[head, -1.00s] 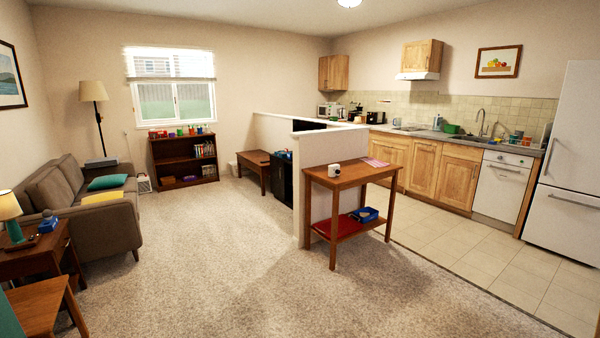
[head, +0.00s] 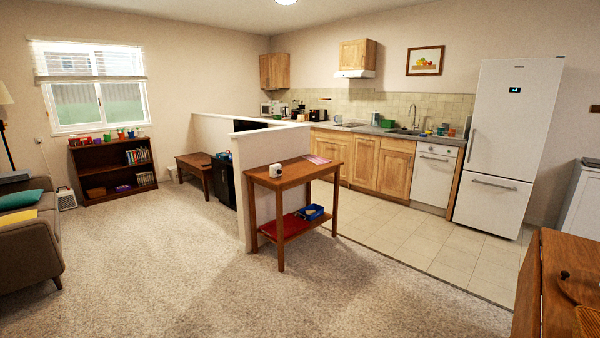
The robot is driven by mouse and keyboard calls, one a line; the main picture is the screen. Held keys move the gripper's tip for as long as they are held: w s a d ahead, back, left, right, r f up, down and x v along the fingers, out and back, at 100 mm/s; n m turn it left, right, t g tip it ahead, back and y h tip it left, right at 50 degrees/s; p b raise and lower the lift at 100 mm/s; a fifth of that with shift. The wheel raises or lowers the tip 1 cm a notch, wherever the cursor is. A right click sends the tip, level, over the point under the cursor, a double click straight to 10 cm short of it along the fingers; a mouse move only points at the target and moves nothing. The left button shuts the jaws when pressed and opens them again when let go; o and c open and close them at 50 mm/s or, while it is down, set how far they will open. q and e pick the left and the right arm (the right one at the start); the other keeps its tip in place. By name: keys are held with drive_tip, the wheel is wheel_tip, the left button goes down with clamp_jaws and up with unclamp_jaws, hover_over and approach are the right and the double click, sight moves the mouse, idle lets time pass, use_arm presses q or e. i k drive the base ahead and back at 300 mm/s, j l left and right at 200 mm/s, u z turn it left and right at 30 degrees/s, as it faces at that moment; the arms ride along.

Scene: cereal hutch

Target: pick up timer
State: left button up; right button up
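I cannot make out the timer with certainty. A small white object with a dark mark (head: 276,171), which looks like a mug, stands on the narrow wooden table (head: 300,172) in the middle of the head view. A small dark panel with a lit green display (head: 515,90) is on the door of the white fridge (head: 508,140); I cannot tell whether it is a separate thing or part of the fridge. Neither of my grippers is in view.
A low white wall (head: 243,190) stands behind the table. A sofa (head: 30,260) is at left, a wooden table (head: 560,290) at bottom right. The carpet (head: 170,270) between is clear.

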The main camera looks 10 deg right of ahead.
sight(272, 168)
drive_tip(key=z, duration=0.25)
drive_tip(key=i+z, duration=0.2)
drive_tip(key=i, duration=1.8)
